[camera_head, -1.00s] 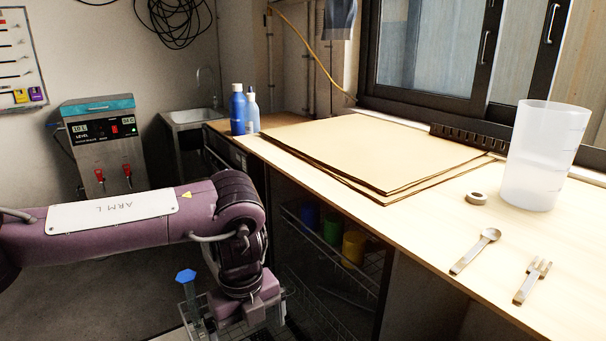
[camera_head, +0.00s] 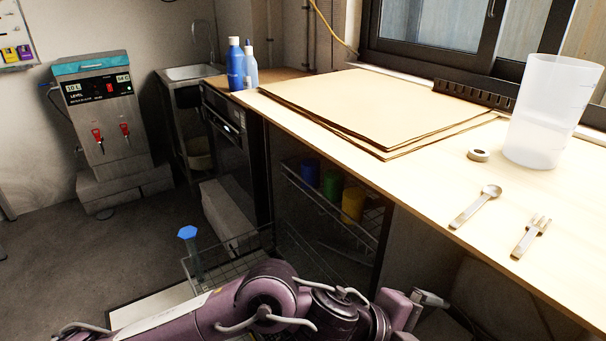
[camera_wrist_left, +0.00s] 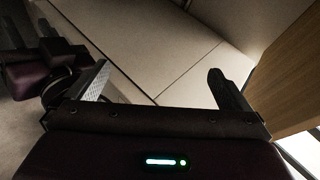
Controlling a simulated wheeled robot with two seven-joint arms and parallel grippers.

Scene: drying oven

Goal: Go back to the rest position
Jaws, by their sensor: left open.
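My left arm crosses the bottom of the head view, low in front of the bench. My left gripper (camera_head: 430,300) shows only in part there, at the arm's right end below the bench edge. In the left wrist view my left gripper (camera_wrist_left: 160,90) has its two fingers wide apart with nothing between them. Beyond them is a plain pale surface with dark seams.
The wooden bench (camera_head: 400,185) carries brown sheets (camera_head: 370,105), a clear beaker (camera_head: 545,115), a spoon (camera_head: 475,206), a fork (camera_head: 530,237) and blue bottles (camera_head: 236,65). A drying oven front (camera_head: 225,125), wire basket (camera_head: 230,255) and coloured cups (camera_head: 331,184) sit below. Floor at left is clear.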

